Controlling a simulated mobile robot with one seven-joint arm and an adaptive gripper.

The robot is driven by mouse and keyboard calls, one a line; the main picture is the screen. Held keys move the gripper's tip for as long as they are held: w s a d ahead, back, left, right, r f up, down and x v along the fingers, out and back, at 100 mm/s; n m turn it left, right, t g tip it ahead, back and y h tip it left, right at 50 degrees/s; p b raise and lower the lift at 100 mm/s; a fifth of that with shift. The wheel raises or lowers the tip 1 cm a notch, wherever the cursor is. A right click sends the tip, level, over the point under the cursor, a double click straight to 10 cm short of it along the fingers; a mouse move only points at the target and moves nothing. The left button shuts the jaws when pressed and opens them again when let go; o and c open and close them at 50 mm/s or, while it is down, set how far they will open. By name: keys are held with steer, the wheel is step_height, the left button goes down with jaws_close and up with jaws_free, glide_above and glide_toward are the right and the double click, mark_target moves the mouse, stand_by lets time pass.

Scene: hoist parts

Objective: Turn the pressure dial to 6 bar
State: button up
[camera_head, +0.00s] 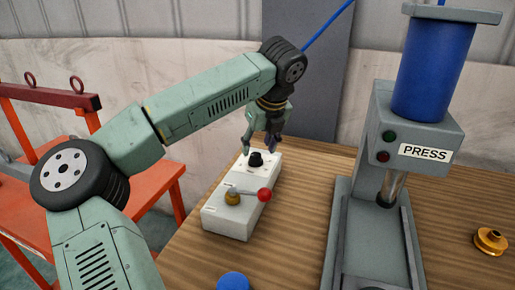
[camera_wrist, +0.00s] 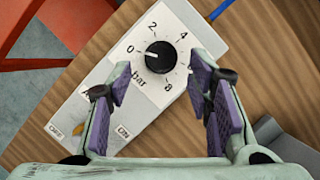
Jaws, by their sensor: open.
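The pressure dial is a round black knob (camera_wrist: 159,57) with a short white mark, on the sloped face of a pale control box (camera_wrist: 90,108). In the wrist view the mark points left, toward 0. Printed 0, 2, 4, 8 and "bar" are readable around it; the 6 is hard to make out near the right finger. My gripper (camera_wrist: 160,77) is open, its purple-padded fingers on either side of the dial with visible gaps. In the head view my gripper (camera_head: 258,146) is just above the knob (camera_head: 256,159) at the back of the box (camera_head: 228,219).
A red-balled lever (camera_head: 264,195) on a brass valve sits at the box's front. A grey press (camera_head: 418,140) stands to the right on the wooden table (camera_head: 300,185). A brass part (camera_head: 490,240) lies farther right. An orange frame (camera_head: 60,100) is at left.

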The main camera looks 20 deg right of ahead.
mark_target(256, 155)
steer(key=shift+x, duration=1.75)
steer(key=shift+c, duration=0.5)
jaws_close()
